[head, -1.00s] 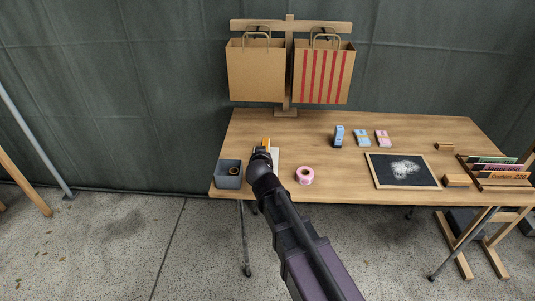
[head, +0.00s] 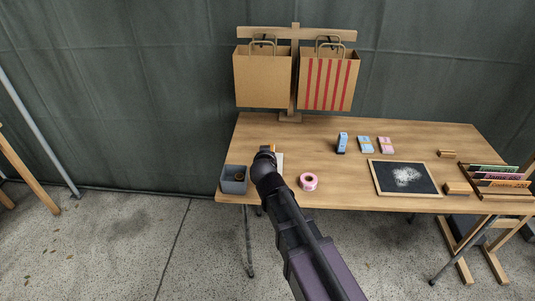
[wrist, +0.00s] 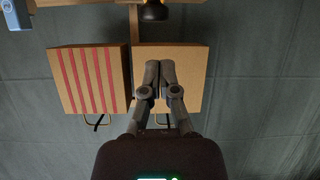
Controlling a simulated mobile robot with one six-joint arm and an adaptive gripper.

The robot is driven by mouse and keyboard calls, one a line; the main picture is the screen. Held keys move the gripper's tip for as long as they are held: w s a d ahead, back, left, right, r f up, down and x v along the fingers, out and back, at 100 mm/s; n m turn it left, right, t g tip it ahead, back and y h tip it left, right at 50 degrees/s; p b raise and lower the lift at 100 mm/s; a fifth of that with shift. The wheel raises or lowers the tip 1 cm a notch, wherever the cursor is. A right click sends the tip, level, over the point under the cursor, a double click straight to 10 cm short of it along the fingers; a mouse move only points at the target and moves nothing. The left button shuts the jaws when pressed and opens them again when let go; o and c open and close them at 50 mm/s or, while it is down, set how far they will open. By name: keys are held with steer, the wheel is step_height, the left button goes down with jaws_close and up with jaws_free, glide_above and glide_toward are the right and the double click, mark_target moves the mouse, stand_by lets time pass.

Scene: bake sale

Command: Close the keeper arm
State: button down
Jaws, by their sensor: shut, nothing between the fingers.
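Two paper bags hang by their handles from a wooden stand: a plain brown bag (head: 262,80) on the left and a red-striped bag (head: 328,85) on the right. Small dark fittings show at the handles; I cannot tell which is the keeper arm or how it stands. The wrist view is upside down, with the striped bag (wrist: 88,78) at left and the plain bag (wrist: 190,70) at right. My gripper (wrist: 160,68) is shut and empty, in front of the plain bag. In the head view my arm hides the fingers.
The wooden table (head: 330,165) holds a grey bin (head: 234,180), pink tape roll (head: 308,181), blue carton (head: 342,142), small packets, chalkboard (head: 404,178) and a card rack (head: 497,182). The stand's post (head: 294,70) rises at the back. A dark green curtain hangs behind.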

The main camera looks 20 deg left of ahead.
steer(key=s+d+f+b, duration=0.3)
steer(key=s, duration=0.6)
steer(key=shift+b, duration=0.3)
steer(key=shift+w, duration=0.1)
